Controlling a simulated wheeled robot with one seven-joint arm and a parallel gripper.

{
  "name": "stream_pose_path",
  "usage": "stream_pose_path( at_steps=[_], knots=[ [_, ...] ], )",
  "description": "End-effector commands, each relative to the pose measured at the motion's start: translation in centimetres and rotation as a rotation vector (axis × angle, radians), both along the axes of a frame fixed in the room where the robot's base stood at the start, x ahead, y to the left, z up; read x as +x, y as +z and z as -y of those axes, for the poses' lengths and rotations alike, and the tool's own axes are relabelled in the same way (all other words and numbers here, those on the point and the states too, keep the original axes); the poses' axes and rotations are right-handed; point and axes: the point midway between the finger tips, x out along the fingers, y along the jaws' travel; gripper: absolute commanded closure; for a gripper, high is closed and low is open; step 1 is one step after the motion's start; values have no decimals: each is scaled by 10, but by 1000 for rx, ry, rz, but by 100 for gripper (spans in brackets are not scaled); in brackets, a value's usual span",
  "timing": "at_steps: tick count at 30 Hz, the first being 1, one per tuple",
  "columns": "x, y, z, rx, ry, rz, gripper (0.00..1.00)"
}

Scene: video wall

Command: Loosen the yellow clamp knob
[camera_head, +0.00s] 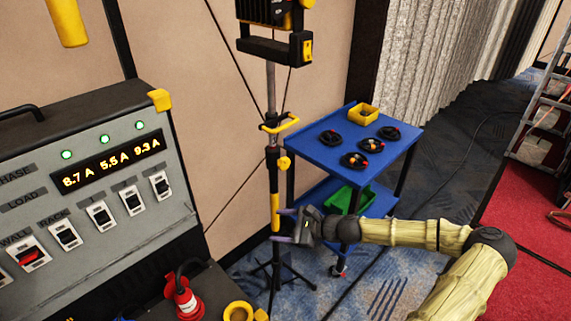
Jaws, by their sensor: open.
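The yellow clamp knob (284,163) sticks out from the upright pole of a light stand (274,185), on the side facing me. A yellow handle-like bracket (280,124) sits higher on the same pole. My gripper (284,225) comes in from the right, below the knob, with its fingers apart and pointing left at the pole's lower yellow section (275,212). It is empty and apart from the knob. Whether the fingertips touch the pole cannot be told.
A blue cart (330,152) with coiled black cables and a yellow bin (363,113) stands behind my arm; a green bin (348,198) is on its lower shelf. A grey power panel (85,170) fills the left. A work light (275,45) tops the stand. Red flooring (535,205) lies right.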

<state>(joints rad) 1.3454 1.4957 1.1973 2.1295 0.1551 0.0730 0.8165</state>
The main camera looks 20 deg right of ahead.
Motion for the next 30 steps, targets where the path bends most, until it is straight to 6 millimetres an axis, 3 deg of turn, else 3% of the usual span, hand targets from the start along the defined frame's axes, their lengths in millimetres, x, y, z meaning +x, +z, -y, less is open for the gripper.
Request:
stream_pose_path(
  at_steps=[1,6,9,11,14,30],
  knots=[
    [9,14,22,80,-87,11,36],
    [25,50,98,310,-328,49,36],
    [25,64,131,398,-418,70,36],
    [25,68,143,429,-449,76,36],
    [24,71,150,447,-466,81,36],
    [30,69,145,443,-471,81,36]
  ],
)
